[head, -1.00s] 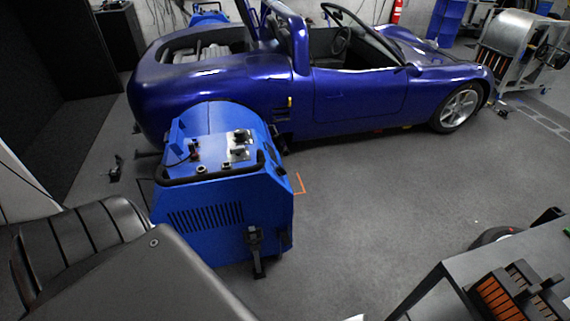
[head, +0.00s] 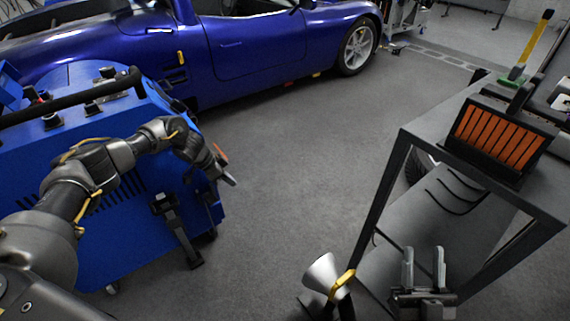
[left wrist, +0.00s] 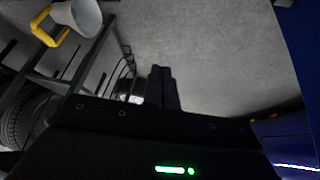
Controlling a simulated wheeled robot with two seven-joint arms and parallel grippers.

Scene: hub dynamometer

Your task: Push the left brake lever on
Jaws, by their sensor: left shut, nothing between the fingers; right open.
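The blue dynamometer unit (head: 130,215) stands at the left in the head view. A black lever-like fitting (head: 172,215) with a foot sits low on its near face; I cannot tell whether it is the left brake lever. My left gripper (head: 230,180) is shut and empty, at the unit's right edge, above and right of that fitting and seemingly apart from it. Its closed fingers (left wrist: 163,88) point over bare floor in the left wrist view, with blue panels at the right edge. My right gripper (head: 424,268) is open and empty, by the grey cart.
The grey cart (head: 480,185) at the right carries an orange-slotted black box (head: 500,135). A white cone with a yellow handle (head: 322,272) is near its front leg. The blue car (head: 250,50) stands behind. Floor (head: 290,170) between unit and cart is clear.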

